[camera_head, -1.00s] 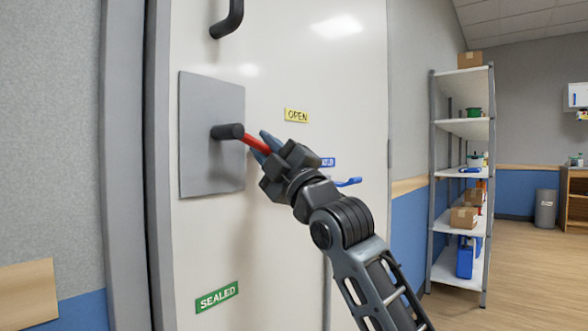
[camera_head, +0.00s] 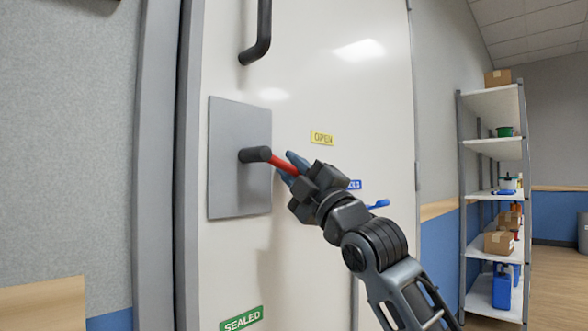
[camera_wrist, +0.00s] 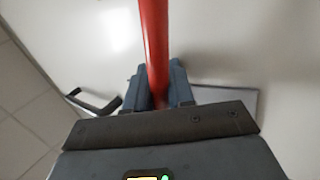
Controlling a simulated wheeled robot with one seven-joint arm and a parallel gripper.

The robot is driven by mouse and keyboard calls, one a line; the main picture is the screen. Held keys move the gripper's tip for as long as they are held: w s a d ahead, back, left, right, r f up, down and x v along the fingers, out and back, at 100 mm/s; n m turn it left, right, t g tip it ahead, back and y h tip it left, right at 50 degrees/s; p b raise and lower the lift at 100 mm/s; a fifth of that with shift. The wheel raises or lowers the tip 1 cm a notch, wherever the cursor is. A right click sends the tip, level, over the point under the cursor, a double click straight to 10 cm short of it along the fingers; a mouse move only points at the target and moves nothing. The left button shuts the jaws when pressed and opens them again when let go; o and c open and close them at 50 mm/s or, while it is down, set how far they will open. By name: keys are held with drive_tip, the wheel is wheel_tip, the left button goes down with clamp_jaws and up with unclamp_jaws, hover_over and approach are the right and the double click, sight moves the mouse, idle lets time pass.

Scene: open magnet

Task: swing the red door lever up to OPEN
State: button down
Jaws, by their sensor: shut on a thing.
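The red door lever (camera_head: 284,165) runs from a dark round hub (camera_head: 255,155) on a grey plate (camera_head: 238,195), pointing right and slightly down. My gripper (camera_head: 294,168) is shut on the lever's outer part. In the wrist view the red lever (camera_wrist: 153,40) passes between the two fingers (camera_wrist: 158,88). The yellow OPEN label (camera_head: 321,138) is on the door (camera_head: 320,75), a little above and to the right of the lever. The green SEALED label (camera_head: 241,319) is low on the door. A blue label (camera_head: 355,184) is partly hidden behind my gripper.
A black door handle (camera_head: 260,40) is above the plate; a dark handle also shows in the wrist view (camera_wrist: 95,103). A blue lever (camera_head: 378,204) sticks out right of my gripper. A shelf rack (camera_head: 493,98) with boxes stands at the right.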

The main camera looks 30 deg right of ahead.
drive_tip(key=shift+w+a+r, duration=0.2)
drive_tip(key=shift+w+r, duration=0.05)
drive_tip(key=shift+r, duration=0.25)
drive_tip(key=c, duration=1.2)
unclamp_jaws()
drive_tip(key=shift+c, duration=0.2)
drive_tip(key=shift+s+d+f, duration=0.1)
drive_tip(key=shift+s+f, duration=0.05)
drive_tip(key=shift+s+f+b, duration=0.4)
drive_tip(key=shift+f+b, duration=0.1)
drive_tip(key=shift+f, duration=0.1)
drive_tip(key=shift+s+d+f+b, duration=0.15)
drive_tip(key=shift+s+f+b, duration=0.15)
drive_tip(key=shift+s, duration=0.15)
drive_tip(key=b+v, duration=0.4)
drive_tip(key=v, duration=0.3)
drive_tip(key=shift+s, duration=0.1)
drive_tip(key=shift+s, duration=0.1)
drive_tip(key=v, duration=0.7)
drive_tip(key=shift+s+b, duration=0.25)
drive_tip(key=shift+b, duration=0.05)
